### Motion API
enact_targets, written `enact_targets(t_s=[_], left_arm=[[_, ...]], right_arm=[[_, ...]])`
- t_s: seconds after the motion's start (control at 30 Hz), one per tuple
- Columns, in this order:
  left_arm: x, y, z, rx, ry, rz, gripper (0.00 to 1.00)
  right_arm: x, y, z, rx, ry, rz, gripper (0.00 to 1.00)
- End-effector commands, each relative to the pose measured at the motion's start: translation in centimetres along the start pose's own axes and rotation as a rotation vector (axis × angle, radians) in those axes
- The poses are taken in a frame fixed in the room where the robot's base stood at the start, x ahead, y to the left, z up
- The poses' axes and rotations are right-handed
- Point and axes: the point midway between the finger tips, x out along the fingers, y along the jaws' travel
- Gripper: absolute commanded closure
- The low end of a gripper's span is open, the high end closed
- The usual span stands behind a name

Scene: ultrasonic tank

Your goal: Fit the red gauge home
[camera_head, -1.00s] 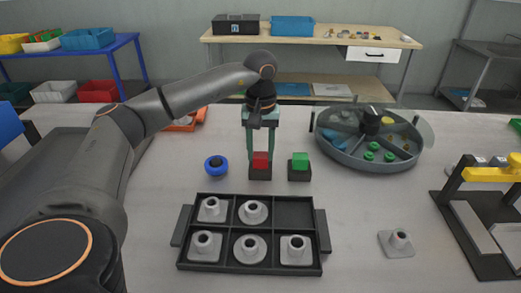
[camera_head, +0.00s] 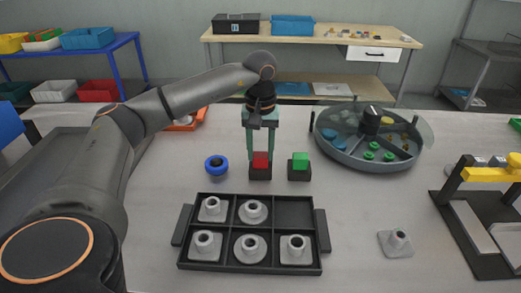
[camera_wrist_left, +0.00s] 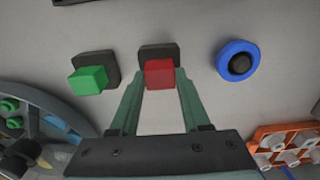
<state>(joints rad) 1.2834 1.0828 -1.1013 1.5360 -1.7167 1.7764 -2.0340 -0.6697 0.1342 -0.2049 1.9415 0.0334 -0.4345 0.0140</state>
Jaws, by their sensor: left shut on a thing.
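The red gauge (camera_head: 260,160) is a small red block standing upright at a dark square base (camera_head: 260,174) in the middle of the table. My left gripper (camera_head: 260,155) points down and is shut on it, one green finger on each side. In the left wrist view the red gauge (camera_wrist_left: 159,74) shows between the fingertips, with the dark base (camera_wrist_left: 158,50) behind it. I cannot tell whether its underside is fully seated. My right gripper is not in view.
A green block (camera_head: 300,161) on a similar dark base stands just right, and a blue ring with a dark centre (camera_head: 216,166) left. A black tray (camera_head: 248,269) of grey flanged parts lies in front. A round divided tank (camera_head: 345,155) stands at right; a loose flanged part (camera_head: 397,242) lies front right.

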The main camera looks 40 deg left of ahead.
Motion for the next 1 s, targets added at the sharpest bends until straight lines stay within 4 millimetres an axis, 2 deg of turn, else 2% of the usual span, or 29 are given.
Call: enact_targets(t_s=[0.07, 0.1, 0.37, 0.77, 1.0], left_arm=[[0.2, 0.0, 0.1, 0.001, -0.003, -0.002, 1.0], [0.2, 0.0, 0.1, 0.001, -0.003, -0.002, 0.49], [0.1, 0.0, 0.1, 0.001, -0.002, -0.001, 0.2], [-0.2, 0.0, 0.0, 0.0, 0.0, 0.0, 0.19], [-5.3, 0.1, 0.0, 0.0, 0.002, 0.004, 0.19]], right_arm=[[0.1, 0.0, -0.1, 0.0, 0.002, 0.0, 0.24], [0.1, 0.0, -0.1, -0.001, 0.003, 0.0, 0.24], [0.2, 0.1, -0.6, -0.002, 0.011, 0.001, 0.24], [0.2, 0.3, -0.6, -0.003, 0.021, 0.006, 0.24], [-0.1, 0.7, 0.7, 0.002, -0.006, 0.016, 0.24]])
